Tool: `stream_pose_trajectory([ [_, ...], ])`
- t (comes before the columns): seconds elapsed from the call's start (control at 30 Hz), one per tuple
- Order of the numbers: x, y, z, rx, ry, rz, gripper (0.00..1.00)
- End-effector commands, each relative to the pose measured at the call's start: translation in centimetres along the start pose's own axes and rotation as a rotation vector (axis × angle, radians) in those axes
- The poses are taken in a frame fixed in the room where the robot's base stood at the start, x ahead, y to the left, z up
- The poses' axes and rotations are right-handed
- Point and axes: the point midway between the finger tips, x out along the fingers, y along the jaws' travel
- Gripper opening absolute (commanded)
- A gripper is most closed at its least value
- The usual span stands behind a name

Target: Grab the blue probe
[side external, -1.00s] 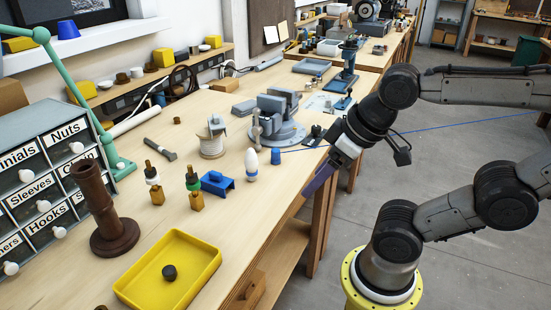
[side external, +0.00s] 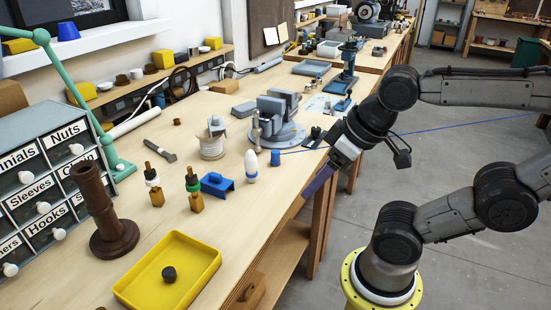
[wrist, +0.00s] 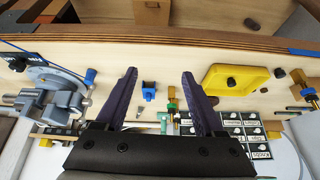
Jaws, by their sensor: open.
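A small upright blue cylinder (side external: 276,157), which looks like the blue probe, stands near the bench's front edge beside a white bulb-shaped piece (side external: 251,165). A thin blue line (side external: 440,126) runs right from its area. It seems to show in the wrist view as the blue piece (wrist: 90,76) near the vise. My gripper (side external: 309,193) is at the bench's front edge, to the right of and lower in the picture than the cylinder, and apart from it.
A blue bracket (side external: 217,185) sits near the bulb piece. A grey vise (side external: 278,115) stands behind the cylinder. Two brass-based parts, a yellow tray (side external: 128,289) and a brown stand (side external: 112,240) are to the left. The floor beyond the bench edge is open.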

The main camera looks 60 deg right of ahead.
Motion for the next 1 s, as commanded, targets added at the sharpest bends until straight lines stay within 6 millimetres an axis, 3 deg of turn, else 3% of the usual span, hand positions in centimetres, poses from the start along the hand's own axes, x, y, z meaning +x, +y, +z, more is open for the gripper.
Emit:
stream_pose_trajectory([
  [0.07,-0.2,0.1,0.1,0.061,-0.009,0.003,0.71],
  [0.17,-1.5,0.2,-1.4,0.181,0.003,0.009,0.71],
  [0.3,-2.7,1.0,-5.1,0.403,-0.023,0.049,0.71],
  [0.47,-2.8,3.2,-10.0,0.671,-0.069,0.123,0.71],
  [0.57,-2.0,5.3,-13.2,0.843,-0.103,0.184,0.71],
  [0.73,1.1,10.3,-17.6,1.102,-0.168,0.299,0.71],
  [0.87,4.1,14.1,-19.1,1.208,-0.217,0.364,0.71],
  [1.0,6.7,16.8,-19.0,1.254,-0.268,0.401,0.71],
])
